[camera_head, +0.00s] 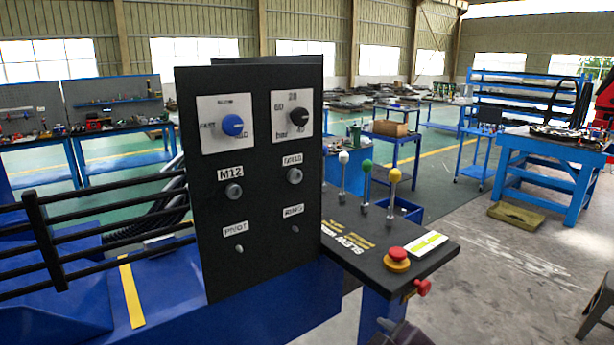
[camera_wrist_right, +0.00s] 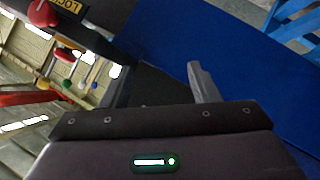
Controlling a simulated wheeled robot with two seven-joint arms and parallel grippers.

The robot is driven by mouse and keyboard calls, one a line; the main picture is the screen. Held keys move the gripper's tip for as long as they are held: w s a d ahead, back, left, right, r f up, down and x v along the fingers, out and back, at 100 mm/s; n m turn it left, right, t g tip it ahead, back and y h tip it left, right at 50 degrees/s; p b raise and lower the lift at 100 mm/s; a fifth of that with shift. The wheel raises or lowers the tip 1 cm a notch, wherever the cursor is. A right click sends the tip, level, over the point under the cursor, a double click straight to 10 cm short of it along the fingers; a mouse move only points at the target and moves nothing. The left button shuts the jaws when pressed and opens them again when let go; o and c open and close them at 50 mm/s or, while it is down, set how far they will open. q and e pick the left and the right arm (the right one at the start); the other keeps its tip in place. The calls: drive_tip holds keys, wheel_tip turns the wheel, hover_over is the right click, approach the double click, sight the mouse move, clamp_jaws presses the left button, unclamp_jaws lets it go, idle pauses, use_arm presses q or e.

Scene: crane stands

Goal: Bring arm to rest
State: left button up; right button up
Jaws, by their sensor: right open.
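My right gripper (camera_wrist_right: 158,78) is open and empty in the wrist view, with a blue panel (camera_wrist_right: 190,35) behind its fingers. In the head view only a dark grey part of my right arm (camera_head: 405,334) shows at the bottom edge, below the console corner. My left arm and gripper are not in view. The crane stand's black panel (camera_head: 255,225) stands upright with a blue dial (camera_head: 232,125) and a black dial (camera_head: 299,117). Its console (camera_head: 375,240) carries white, green and yellow levers and a red button (camera_head: 398,255).
A red knob (camera_head: 422,287) sticks out of the console's front edge, close above my right arm. A black railing (camera_head: 90,229) runs at left. Blue workbenches (camera_head: 555,160) stand behind, and a stool (camera_head: 597,310) is at right.

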drive_tip(key=s+d+f+m+g+h, duration=0.1)
drive_tip(key=s+d+f+m+g, duration=0.3)
drive_tip(key=s+f, duration=0.45)
drive_tip(key=s+d+f+m+g+h, duration=0.2)
drive_tip(key=s+d+f+m+g, duration=0.25)
drive_tip(key=s+f, duration=0.4)
wheel_tip(320, 180, down, 29)
drive_tip(key=s+b, duration=0.2)
drive_tip(key=b, duration=0.1)
drive_tip(key=s+f+g, duration=0.1)
drive_tip(key=s+f, duration=0.7)
drive_tip(key=f, duration=0.6)
drive_tip(key=shift+s+d+b, duration=0.25)
drive_tip(key=shift+s+b, duration=0.15)
drive_tip(key=shift+g, duration=0.55)
drive_tip(key=s+f, duration=0.3)
drive_tip(key=s, duration=0.1)
drive_tip(key=s+d+f, duration=0.1)
drive_tip(key=s+f, duration=0.1)
drive_tip(key=s, duration=0.2)
drive_tip(key=s+d+f+b, duration=0.1)
drive_tip(key=s+f, duration=0.2)
drive_tip(key=s, duration=0.1)
drive_tip(key=shift+s+d+f, duration=0.1)
drive_tip(key=shift+d+f, duration=0.1)
drive_tip(key=shift+f, duration=0.15)
drive_tip(key=shift+c, duration=0.3)
